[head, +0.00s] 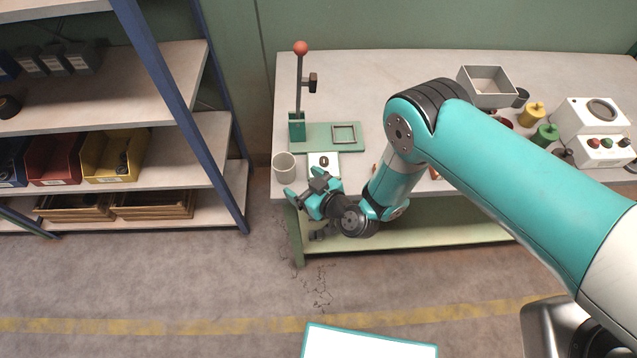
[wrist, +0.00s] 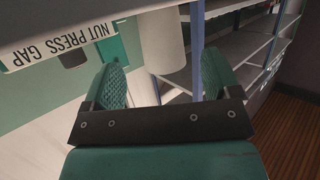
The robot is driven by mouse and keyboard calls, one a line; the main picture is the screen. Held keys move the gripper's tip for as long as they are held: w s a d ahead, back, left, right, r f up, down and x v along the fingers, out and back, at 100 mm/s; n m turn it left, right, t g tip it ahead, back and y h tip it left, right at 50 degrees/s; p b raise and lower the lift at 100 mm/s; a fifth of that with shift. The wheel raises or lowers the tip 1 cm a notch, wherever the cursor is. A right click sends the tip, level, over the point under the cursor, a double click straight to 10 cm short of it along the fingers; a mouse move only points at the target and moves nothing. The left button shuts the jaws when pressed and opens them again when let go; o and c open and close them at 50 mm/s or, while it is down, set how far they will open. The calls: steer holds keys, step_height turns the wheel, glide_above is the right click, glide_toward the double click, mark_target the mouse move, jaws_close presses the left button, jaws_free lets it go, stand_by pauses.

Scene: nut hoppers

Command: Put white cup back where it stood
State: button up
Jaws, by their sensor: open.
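The white cup (head: 284,168) stands upright at the front left corner of the workbench. My gripper (head: 304,186) is just in front of the cup and to its right, at the bench's front edge. Its jaws are open and nothing shows between them. In the wrist view, the cup (wrist: 163,38) is a pale cylinder beyond my gripper (wrist: 162,78), in line with the gap between the fingers. It appears apart from the fingers.
The workbench (head: 380,75) carries a green press (head: 297,127) with a red-knobbed lever behind the cup. A white plate (head: 324,160) with a dark nut lies right of the cup. A blue-posted shelf (head: 222,130) with bins stands left, across a floor gap.

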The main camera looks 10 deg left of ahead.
steer(key=p+v, duration=0.5)
steer(key=p, duration=0.3)
steer(key=shift+s+d+r+p, duration=0.2)
steer(key=shift+s+d+p, duration=0.05)
steer(key=shift+d+p, duration=0.05)
